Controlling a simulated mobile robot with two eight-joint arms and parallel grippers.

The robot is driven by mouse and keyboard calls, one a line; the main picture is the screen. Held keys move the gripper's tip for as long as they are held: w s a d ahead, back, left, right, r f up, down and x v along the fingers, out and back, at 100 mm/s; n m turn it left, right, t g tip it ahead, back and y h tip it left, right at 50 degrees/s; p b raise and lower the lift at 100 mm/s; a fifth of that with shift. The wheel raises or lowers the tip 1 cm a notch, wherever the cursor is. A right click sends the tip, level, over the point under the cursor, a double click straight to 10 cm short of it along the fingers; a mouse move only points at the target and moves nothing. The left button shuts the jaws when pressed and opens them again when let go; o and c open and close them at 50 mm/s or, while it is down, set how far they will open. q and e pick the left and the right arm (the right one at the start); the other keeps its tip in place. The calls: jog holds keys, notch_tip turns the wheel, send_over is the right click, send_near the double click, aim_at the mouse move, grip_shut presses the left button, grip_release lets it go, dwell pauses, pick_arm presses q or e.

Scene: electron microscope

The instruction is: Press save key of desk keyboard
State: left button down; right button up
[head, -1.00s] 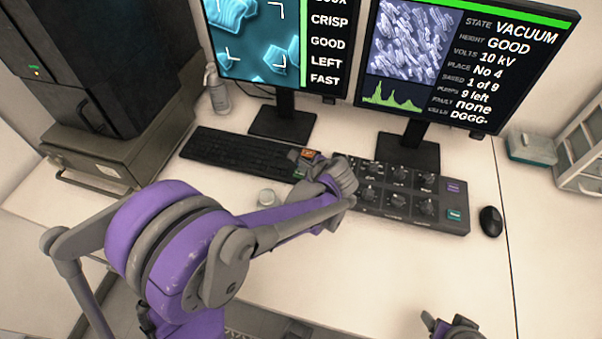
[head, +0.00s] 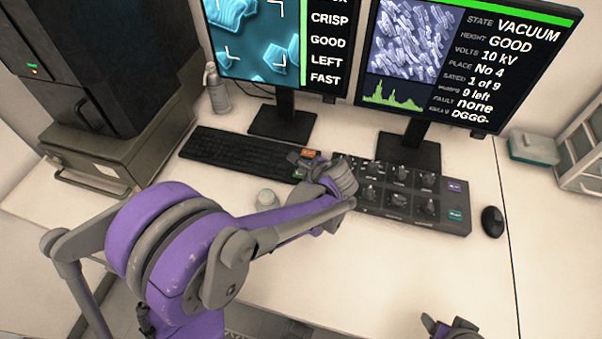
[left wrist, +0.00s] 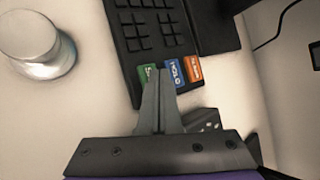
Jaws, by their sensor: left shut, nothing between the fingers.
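The black desk keyboard (head: 235,153) lies below the left monitor. At its right end are coloured keys: a green key (left wrist: 148,74) whose label starts with S, a blue key (left wrist: 174,73) and an orange key (left wrist: 193,68). My left gripper (left wrist: 160,72) is shut and empty. Its fingertips are over the green and blue keys and partly cover them; I cannot tell whether they touch. In the head view the left gripper (head: 296,160) is at the keyboard's right end. My right gripper (head: 448,326) is cut off at the bottom edge, its jaws unclear.
A knob panel (head: 405,192) sits just right of the left gripper, with a mouse (head: 492,221) beyond it. A small round metal object (head: 266,197) stands in front of the keyboard. Two monitors (head: 262,45) stand behind.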

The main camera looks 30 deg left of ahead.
pick_arm(q)
jog(key=shift+f+b, duration=0.3)
jog(key=shift+f, duration=0.1)
pick_arm(e)
jog(key=shift+f, duration=0.3)
pick_arm(q)
jog(key=shift+r+p, duration=0.55)
jog(key=shift+r, duration=0.3)
pick_arm(e)
jog(key=shift+r, duration=0.55)
pick_arm(q)
jog(key=shift+r, duration=0.1)
pick_arm(e)
jog(key=shift+r, duration=0.1)
pick_arm(q)
notch_tip(320, 180, up, 5)
jog(key=p, duration=0.3)
jog(key=shift+p, duration=0.3)
pick_arm(e)
jog(key=r, duration=0.3)
jog(key=shift+w+r, duration=0.25)
jog(key=shift+w, duration=0.1)
pick_arm(q)
jog(key=shift+s, duration=0.1)
